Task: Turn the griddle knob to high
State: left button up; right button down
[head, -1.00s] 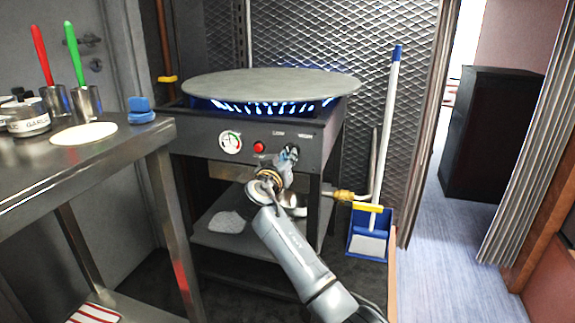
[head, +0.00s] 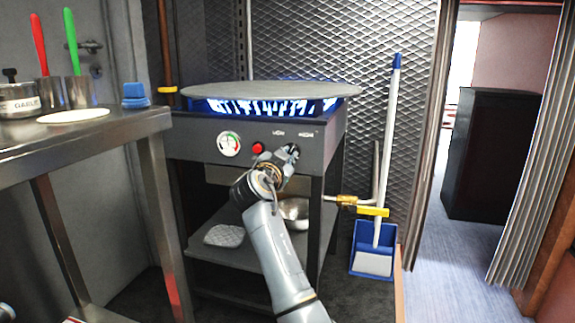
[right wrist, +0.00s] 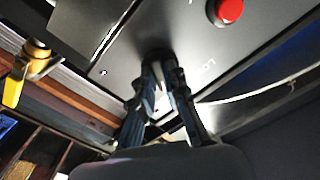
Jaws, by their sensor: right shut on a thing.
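The griddle (head: 270,91) is a wide, flat round plate on a dark grey stand. Blue flames (head: 265,106) burn in a dense ring under it. The front panel (head: 200,141) carries a gauge (head: 229,143), a red button (head: 257,148) and small white labels right of the button. My right gripper (head: 287,158) is at the panel, right of the red button, and mostly covers the knob in the head view. In the right wrist view my right gripper (right wrist: 163,92) is shut on the black knob (right wrist: 153,58). The knob's pointer direction is hidden.
A steel table (head: 100,128) stands at left with pots, a flatbread (head: 73,116) and a blue item (head: 135,95). A yellow-handled gas valve (head: 372,211) and a blue dustpan (head: 373,250) are right of the stand. A bowl (head: 295,212) sits on the lower shelf.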

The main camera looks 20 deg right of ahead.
jog(key=shift+f+m+b, duration=0.1)
jog(key=shift+m+b, duration=0.2)
jog(key=shift+m, duration=0.2)
jog(key=c, duration=1.4)
grip_release()
jog(key=shift+o, duration=0.2)
jog(key=shift+r, duration=0.2)
notch_tip(320, 180, up, 10)
jog(key=shift+f, duration=0.15)
